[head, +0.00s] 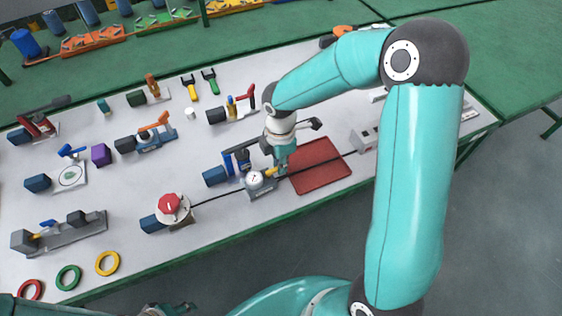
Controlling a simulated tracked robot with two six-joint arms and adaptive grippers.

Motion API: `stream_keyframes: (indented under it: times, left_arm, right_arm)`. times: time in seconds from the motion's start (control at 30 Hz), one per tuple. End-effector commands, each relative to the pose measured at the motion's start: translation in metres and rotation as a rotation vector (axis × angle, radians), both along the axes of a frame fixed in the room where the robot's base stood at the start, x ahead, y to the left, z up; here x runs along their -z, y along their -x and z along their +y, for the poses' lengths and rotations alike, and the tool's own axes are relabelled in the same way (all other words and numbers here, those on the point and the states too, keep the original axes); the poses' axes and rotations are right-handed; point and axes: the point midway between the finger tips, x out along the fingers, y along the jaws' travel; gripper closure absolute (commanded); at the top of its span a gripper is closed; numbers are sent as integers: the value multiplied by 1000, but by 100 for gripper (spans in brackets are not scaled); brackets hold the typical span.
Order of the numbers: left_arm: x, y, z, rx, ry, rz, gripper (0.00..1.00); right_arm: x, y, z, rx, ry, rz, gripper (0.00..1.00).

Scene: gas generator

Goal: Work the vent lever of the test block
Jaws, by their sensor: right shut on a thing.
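The test block (259,188) is a small grey block with a round white gauge on top, at the middle of the bench in the head view. A small yellow lever (271,171) shows at its upper right side; I take it for the vent lever. My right gripper (281,169) points down at this lever and is shut on it, as far as the small picture shows. The fingertips partly hide the lever. A dark part at the bottom edge looks like my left gripper (168,309); its fingers are not clear.
A red tray (318,166) lies just right of the block, with a dark line crossing it. A red round knob unit (173,208) and a blue-handled valve (236,160) stand to the left. Coloured rings (68,277) lie at the front left.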

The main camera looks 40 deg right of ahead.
Motion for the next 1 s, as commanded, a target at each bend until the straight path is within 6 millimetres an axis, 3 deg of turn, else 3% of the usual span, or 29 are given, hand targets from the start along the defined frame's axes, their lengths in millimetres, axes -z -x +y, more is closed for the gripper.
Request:
stream_keyframes:
  times: [0.27,0.3,0.43,0.77,1.0]
  left_arm:
    - [0,0,0,0,0,0,62]
    - [0,0,0,0,0,0,62]
    - [0,0,0,0,0,0,62]
    - [-1,0,0,0,0,0,62]
    - [-1,0,0,0,0,0,62]
  right_arm:
    - [0,0,0,0,0,0,100]
    - [0,0,0,1,0,0,81]
    - [0,0,0,1,0,0,62]
    - [-2,0,0,2,0,0,62]
    - [-30,-1,0,3,1,-6,62]
